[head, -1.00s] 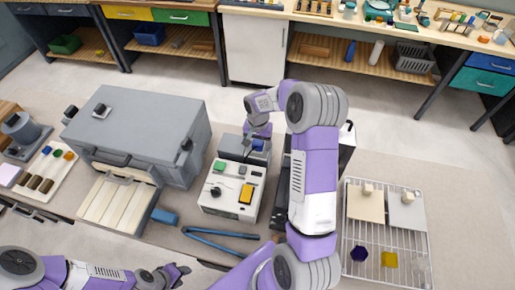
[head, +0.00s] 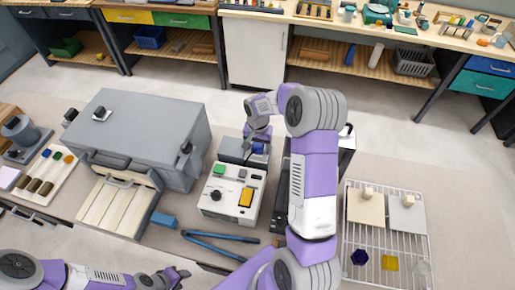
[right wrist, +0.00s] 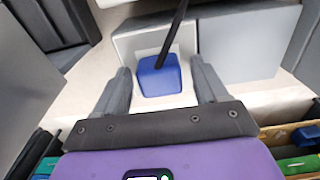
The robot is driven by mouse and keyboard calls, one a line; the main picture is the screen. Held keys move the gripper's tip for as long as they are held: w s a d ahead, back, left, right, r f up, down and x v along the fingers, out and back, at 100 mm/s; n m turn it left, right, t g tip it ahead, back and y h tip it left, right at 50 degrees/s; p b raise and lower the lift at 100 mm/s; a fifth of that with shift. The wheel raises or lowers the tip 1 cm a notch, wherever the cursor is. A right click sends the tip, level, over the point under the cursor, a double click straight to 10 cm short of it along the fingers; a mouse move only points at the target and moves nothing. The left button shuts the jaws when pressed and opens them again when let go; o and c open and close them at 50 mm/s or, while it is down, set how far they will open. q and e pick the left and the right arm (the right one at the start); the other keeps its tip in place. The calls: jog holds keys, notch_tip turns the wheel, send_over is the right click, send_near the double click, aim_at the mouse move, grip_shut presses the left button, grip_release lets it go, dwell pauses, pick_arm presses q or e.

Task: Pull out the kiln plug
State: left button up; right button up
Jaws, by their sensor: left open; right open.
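The kiln plug (head: 259,148) is a blue block with a black cord. It sits at a grey box (head: 233,150) behind the control unit, and it also shows in the right wrist view (right wrist: 160,78), seated at a pale grey surface. My right gripper (head: 256,141) is open, with its fingers (right wrist: 160,72) on either side of the plug and a gap visible on each side. The kiln (head: 140,125) is a grey box with a black knob on top, at the left. My left gripper (head: 181,275) is open and empty at the bottom, away from the plug.
A cream control unit (head: 231,192) with a green button and yellow switch stands in front of the plug. Blue tongs (head: 215,238) lie before it. A wire rack (head: 386,230) with tiles stands at right. My right arm hides part of the bench.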

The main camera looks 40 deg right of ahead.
aim_at(257, 145)
jog(key=shift+c, duration=0.4)
jog(key=c, duration=1.2)
jog(key=shift+c, duration=0.2)
jog(key=shift+r, duration=0.15)
jog(key=shift+r+p, duration=1.85)
jog(key=shift+r, duration=1)
